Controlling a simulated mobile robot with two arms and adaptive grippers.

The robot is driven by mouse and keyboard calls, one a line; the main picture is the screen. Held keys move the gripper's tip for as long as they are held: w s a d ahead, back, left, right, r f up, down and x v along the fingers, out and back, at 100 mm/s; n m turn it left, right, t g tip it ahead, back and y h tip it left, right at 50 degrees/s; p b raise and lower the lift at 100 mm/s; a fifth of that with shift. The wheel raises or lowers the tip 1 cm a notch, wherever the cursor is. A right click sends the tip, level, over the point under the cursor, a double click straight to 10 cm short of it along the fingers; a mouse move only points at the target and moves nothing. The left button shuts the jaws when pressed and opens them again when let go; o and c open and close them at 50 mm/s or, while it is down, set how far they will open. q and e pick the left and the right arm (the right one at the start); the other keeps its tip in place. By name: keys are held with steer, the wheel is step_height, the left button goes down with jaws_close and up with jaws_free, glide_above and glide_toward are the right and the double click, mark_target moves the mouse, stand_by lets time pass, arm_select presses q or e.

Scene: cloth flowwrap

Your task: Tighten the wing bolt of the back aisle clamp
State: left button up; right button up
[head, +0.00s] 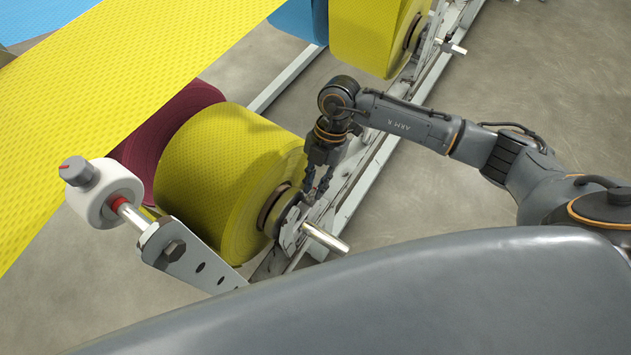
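My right gripper (316,196) points down at the near yellow roll's core end, beside the shaft (326,238) that sticks out toward the aisle. Its fingertips are small and dark here, and I cannot tell whether they are closed on anything. A pale clamp-like bracket (290,228) sits under the shaft at the roll's end, just below the fingertips. No wing bolt can be made out; the gripper may cover it. Another pale bracket with a shaft end (452,47) stands farther back by the far yellow roll. My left gripper is not in view.
The near yellow roll (205,165) has a dark red roll (150,135) behind it. Yellow web (130,75) crosses the upper left. A white roller with a grey knob (104,192) stands on a perforated arm (200,268). Concrete floor (420,230) is clear at right.

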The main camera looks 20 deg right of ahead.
jaws_close()
steer(key=shift+r, duration=0.1)
steer(key=shift+s+d+r+m+p, duration=0.15)
steer(key=shift+m+p, duration=0.55)
steer(key=shift+p, duration=0.4)
steer(key=m+t+p, duration=0.1)
steer(key=m+p, duration=0.1)
steer(key=p, duration=0.2)
steer(key=m+t+p, duration=0.1)
steer(key=m+p, duration=0.2)
steer(key=p, duration=0.1)
steer(key=s+m+t+y+p, duration=0.1)
steer(key=m+p, duration=0.2)
steer(key=p, duration=0.1)
steer(key=shift+s, duration=0.1)
steer(key=shift+s+f+m+t+p, duration=0.15)
steer(key=shift+m+t+p, duration=0.25)
steer(key=shift+m+p, duration=0.4)
steer(key=shift+f, duration=0.1)
